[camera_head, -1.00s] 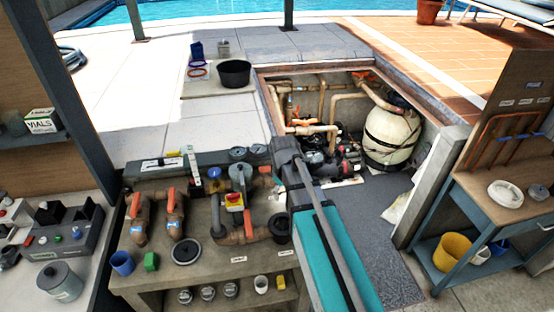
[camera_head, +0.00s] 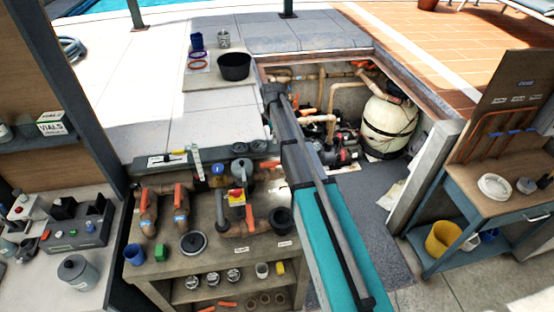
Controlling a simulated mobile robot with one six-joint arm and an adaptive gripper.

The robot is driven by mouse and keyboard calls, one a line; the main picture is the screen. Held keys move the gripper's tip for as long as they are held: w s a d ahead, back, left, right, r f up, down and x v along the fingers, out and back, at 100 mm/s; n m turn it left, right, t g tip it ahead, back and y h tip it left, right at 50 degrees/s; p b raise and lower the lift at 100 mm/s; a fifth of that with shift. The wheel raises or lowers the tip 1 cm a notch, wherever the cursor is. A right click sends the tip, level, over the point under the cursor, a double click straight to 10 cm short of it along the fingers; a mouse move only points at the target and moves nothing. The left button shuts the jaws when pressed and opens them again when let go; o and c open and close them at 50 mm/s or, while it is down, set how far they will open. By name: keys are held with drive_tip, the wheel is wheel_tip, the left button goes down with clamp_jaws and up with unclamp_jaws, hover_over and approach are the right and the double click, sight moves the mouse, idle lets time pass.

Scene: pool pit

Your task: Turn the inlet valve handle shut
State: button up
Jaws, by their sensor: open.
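Pipework with orange valve handles lies on the grey workbench (camera_head: 215,264). One orange handle (camera_head: 145,199) is at the left, and a second orange handle (camera_head: 181,196) is beside it, each on a brown pipe elbow. A red and yellow valve part (camera_head: 237,197) sits to their right, with another orange handle (camera_head: 249,217) below it. I cannot read which handle is the inlet valve's. More orange handles show small among the pit pipes. My teal and grey arm rises from the bottom toward the pit. My gripper is not visible.
The open pit holds a cream filter tank (camera_head: 391,127) and tan pipes (camera_head: 318,119). A blue side table (camera_head: 470,176) is at the right and a shelf unit at the left. My arm hides part of the pit.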

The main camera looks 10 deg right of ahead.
sight(274, 162)
drive_tip(key=shift+f, duration=0.2)
wheel_tip(274, 162, down, 14)
drive_tip(key=b, duration=1.4)
drive_tip(key=shift+r, duration=0.25)
idle(0.4)
